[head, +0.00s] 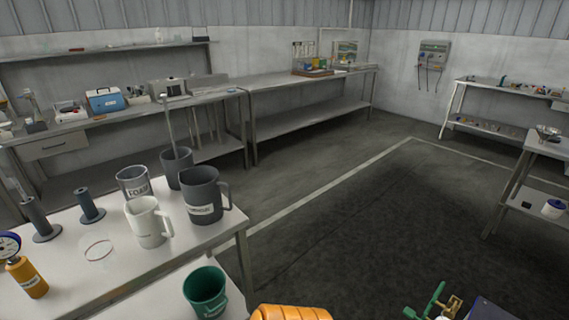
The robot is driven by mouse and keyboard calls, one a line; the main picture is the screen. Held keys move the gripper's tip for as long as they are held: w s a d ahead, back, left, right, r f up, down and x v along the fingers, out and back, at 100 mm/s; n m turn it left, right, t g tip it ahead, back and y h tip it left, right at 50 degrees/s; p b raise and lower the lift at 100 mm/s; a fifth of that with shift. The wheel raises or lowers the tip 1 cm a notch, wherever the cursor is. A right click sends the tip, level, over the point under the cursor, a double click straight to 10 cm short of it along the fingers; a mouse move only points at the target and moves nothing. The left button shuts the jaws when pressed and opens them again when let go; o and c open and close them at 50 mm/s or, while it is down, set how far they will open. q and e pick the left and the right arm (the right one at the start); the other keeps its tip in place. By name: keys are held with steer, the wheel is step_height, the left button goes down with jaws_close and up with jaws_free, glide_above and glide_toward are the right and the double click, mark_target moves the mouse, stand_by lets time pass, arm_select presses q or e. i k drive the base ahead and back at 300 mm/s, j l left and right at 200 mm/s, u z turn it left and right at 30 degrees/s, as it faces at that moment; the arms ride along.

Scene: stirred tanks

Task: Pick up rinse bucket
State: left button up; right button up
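Neither of my grippers shows in the head view.
The near table (120,262) above the shelf holds a white jug (148,222), a dark grey jug (202,195), a cup labelled FOAM (133,182) and a dark pot (177,167) with a rod. An orange rounded thing (290,313) is at the bottom edge.

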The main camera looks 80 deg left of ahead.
mark_target(204, 287)
steer(key=u, duration=3.55)
steer(key=i+l+u, duration=0.15)
steer(key=l, duration=0.15)
